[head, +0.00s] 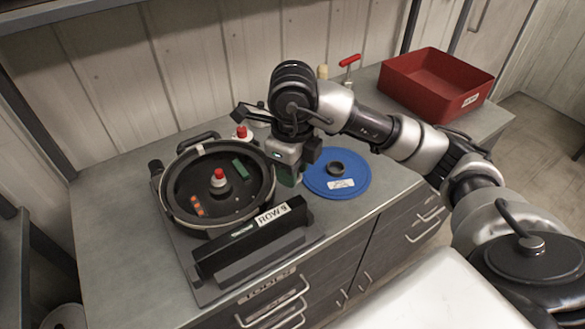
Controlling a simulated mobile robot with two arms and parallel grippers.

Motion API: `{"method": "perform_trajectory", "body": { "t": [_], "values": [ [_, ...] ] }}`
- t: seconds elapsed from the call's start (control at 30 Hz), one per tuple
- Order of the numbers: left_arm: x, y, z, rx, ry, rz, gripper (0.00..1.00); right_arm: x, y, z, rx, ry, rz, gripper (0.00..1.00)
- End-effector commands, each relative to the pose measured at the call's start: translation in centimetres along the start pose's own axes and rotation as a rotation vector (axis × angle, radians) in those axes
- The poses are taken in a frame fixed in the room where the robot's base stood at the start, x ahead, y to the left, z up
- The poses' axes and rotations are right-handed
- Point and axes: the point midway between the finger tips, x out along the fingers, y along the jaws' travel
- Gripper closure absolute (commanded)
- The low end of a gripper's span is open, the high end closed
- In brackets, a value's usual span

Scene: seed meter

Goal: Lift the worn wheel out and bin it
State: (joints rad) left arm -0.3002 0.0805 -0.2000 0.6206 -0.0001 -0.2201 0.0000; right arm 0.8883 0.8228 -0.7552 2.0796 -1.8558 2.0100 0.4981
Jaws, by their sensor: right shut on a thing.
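The round black seed meter (185,217) sits open on the bench at left, with a red-topped knob (219,178) at its centre. A green piece (243,168) and an orange piece (197,205) show inside. My right gripper (287,166) points down beside the meter's right rim, shut on a dark green thing (288,178) that is mostly hidden by the fingers. I cannot tell whether this is the worn wheel. A red open bin (468,101) stands at the back right. My left gripper is not in view.
A blue disc (359,183) with a dark ring (335,168) lies right of the gripper. A "ROW 9" bar (250,243) runs along the meter's front. A red-handled tool (350,61) and another red-topped knob (241,131) stand behind. The bench's front left is clear.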

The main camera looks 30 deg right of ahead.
Motion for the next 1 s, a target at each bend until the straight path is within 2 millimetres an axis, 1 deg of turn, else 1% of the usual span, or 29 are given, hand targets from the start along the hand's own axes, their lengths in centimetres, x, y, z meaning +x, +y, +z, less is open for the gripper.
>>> {"method": "perform_trajectory", "body": {
  "t": [0.03,0.8,1.0],
  "values": [
    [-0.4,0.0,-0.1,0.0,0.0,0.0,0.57,-0.5,0.0,0.0,0.0,0.0,0.0,0.89],
    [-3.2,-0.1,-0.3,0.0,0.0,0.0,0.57,-4.3,-0.1,0.0,0.0,0.001,0.0,0.89],
    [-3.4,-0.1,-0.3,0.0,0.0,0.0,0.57,-4.6,-0.1,0.0,0.0,0.001,0.0,0.89]
  ]
}}
